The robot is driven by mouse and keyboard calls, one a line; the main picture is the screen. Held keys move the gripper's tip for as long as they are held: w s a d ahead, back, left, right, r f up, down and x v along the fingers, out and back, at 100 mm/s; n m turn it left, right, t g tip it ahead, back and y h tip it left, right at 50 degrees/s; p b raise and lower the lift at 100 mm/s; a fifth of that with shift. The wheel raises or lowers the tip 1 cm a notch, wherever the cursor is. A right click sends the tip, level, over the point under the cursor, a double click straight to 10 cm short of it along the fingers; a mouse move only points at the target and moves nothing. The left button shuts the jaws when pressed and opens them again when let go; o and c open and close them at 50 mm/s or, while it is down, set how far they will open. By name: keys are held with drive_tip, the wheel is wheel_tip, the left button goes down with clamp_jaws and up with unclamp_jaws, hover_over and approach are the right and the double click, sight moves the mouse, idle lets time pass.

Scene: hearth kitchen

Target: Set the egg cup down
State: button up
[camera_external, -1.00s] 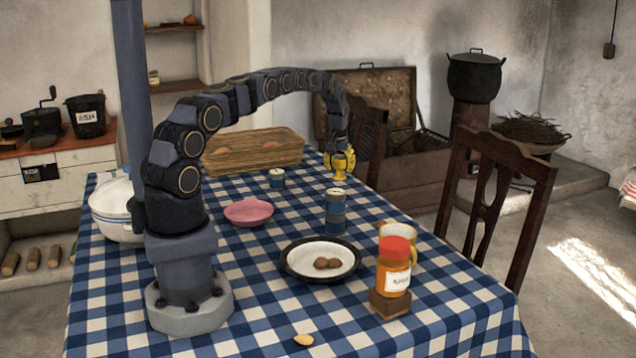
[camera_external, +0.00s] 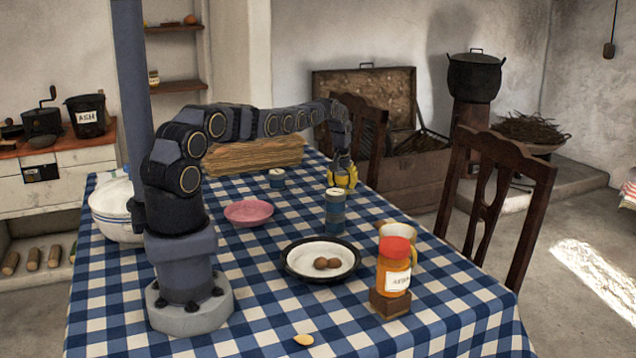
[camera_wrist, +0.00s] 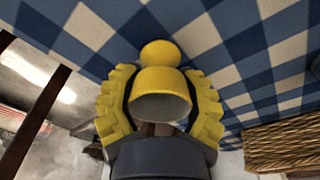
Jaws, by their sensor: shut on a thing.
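The yellow egg cup (camera_wrist: 160,82) is between the yellow fingers of my gripper (camera_wrist: 162,100) in the wrist view. Its open rim faces the camera and its rounded foot points away, toward the checked cloth. My gripper (camera_external: 342,177) is shut on the cup, low by the far right edge of the table in the external view. There the cup is hard to tell apart from the yellow fingers. I cannot tell whether its foot touches the cloth.
A blue tin (camera_external: 335,212) stands just in front of my gripper. A wicker basket (camera_external: 255,156), a small tin (camera_external: 277,179) and a pink bowl (camera_external: 248,212) are to the left. A dark-rimmed plate (camera_external: 300,262) and an orange jar (camera_external: 392,268) are nearer. A chair (camera_external: 372,150) stands behind.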

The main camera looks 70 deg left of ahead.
sight(341, 185)
drive_tip(key=shift+f, duration=0.15)
drive_tip(key=o, duration=1.2)
drive_tip(key=shift+r, duration=0.95)
drive_tip(key=r, duration=0.7)
drive_tip(key=s+d+r, duration=0.1)
drive_tip(key=r, duration=0.2)
drive_tip(key=shift+r, duration=0.15)
